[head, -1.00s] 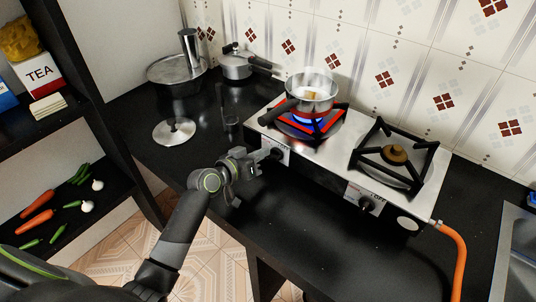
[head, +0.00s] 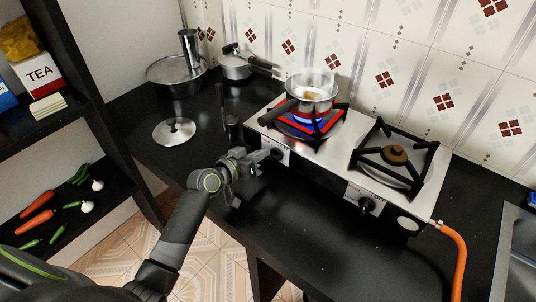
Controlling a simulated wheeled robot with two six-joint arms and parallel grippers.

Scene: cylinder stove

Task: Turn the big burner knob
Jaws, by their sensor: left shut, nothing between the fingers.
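A steel two-burner stove (head: 345,165) stands on the black counter. Its left burner (head: 307,120) shows a blue flame under a steel pan (head: 312,91) with a dark handle. The right burner (head: 395,155) shows no flame. My left gripper (head: 272,155) is shut at the stove's left front panel, in front of the left knob's place. That knob is mostly hidden by the gripper, so I cannot tell whether they touch. The right knob (head: 368,205) shows clear on the front panel. My right gripper is not in view.
A lid (head: 174,131), a large pot (head: 175,75) and a pressure cooker (head: 236,65) stand left of the stove. An orange hose (head: 456,250) runs from its right end, near a sink (head: 514,250). Counter in front is clear.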

